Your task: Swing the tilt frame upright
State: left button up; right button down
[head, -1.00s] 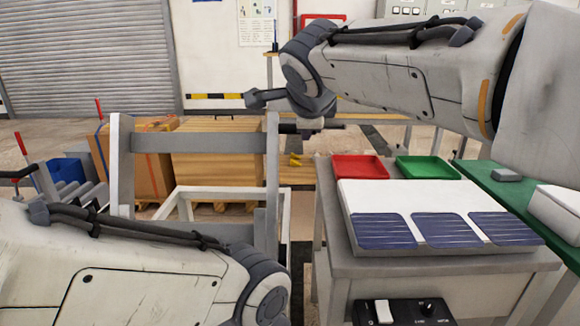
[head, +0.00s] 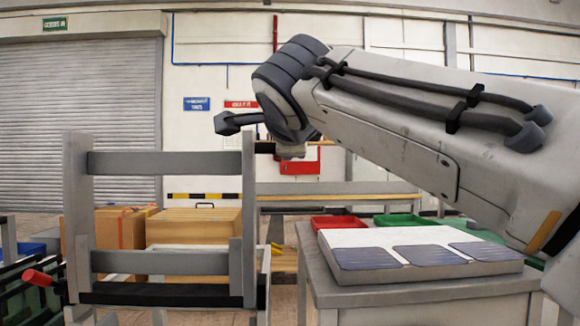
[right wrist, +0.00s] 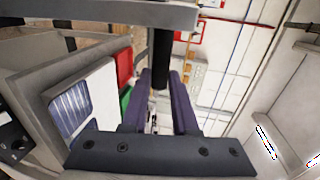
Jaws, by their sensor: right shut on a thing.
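The tilt frame (head: 165,163) is a grey frame with two uprights and crossbars, at the left of the head view. Its uprights look close to vertical; the exact tilt cannot be told. A short black handle (head: 264,147) sticks out to the right near the top of its right upright. My right gripper (head: 290,152) is at that handle, its fingers partly hidden by the wrist. In the right wrist view my right gripper (right wrist: 158,85) has its two purple fingers around the black handle (right wrist: 162,55). My left gripper is not in view.
A grey table (head: 345,285) on the right holds a white panel (head: 340,238) with dark blue sheets. Red (head: 335,222) and green (head: 400,219) trays sit behind it. Wooden crates (head: 195,226) stand behind the frame. A red-ended lever (head: 38,277) is at the lower left.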

jog(key=shift+s+d, duration=0.2)
jog(key=shift+a, duration=0.1)
jog(key=c, duration=0.7)
grip_release()
jog(key=shift+s+a, duration=0.1)
jog(key=v, duration=1)
jog(key=shift+s+f, duration=0.1)
jog(key=shift+s, duration=0.15)
